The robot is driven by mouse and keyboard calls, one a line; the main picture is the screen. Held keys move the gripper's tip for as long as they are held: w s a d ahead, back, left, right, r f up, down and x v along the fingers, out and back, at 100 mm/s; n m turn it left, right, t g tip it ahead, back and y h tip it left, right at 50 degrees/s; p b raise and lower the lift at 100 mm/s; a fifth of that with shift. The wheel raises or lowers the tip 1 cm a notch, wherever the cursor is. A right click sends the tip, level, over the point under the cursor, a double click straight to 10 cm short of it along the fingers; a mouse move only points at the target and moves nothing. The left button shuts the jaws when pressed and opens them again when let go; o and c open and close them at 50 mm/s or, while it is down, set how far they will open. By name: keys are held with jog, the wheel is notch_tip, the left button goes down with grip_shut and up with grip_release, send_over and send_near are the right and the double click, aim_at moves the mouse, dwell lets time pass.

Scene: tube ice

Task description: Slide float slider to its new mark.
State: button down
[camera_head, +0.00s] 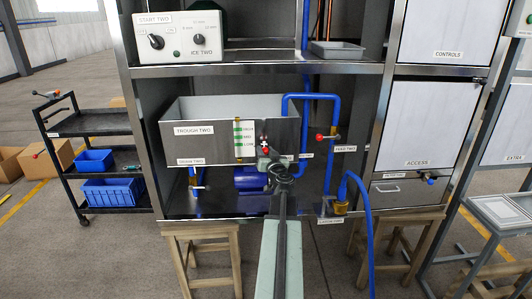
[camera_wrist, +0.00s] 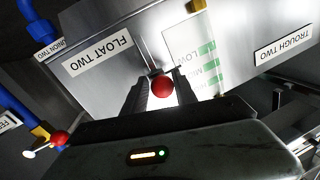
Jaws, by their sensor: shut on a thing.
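The float slider's red knob (camera_head: 265,150) shows on the front of the trough labelled TROUGH TWO (camera_head: 222,140). It is right of a scale plate (camera_head: 245,139) with green HIGH, MID and LOW marks, roughly level with LOW. In the wrist view the red knob (camera_wrist: 162,87) sits between the two dark fingers of my gripper (camera_wrist: 162,94), which is shut on it. A slot runs up from the knob there, between the FLOAT TWO label (camera_wrist: 97,52) and the scale plate (camera_wrist: 196,48). My gripper (camera_head: 268,160) and arm hide part of the trough's lower right front.
A blue pipe (camera_head: 330,105) with a red-handled valve (camera_head: 321,137) stands right of the trough. A blue hose (camera_head: 362,190) hangs at the front right. The shelf above holds a control box (camera_head: 180,37). A black cart (camera_head: 95,125) stands at left.

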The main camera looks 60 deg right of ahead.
aim_at(264, 148)
jog(key=shift+w+a, duration=0.2)
notch_tip(264, 148, up, 4)
jog(key=p, duration=0.4)
jog(key=shift+f, duration=0.25)
jog(key=c, duration=1.1)
grip_release()
jog(key=shift+s+a, duration=0.1)
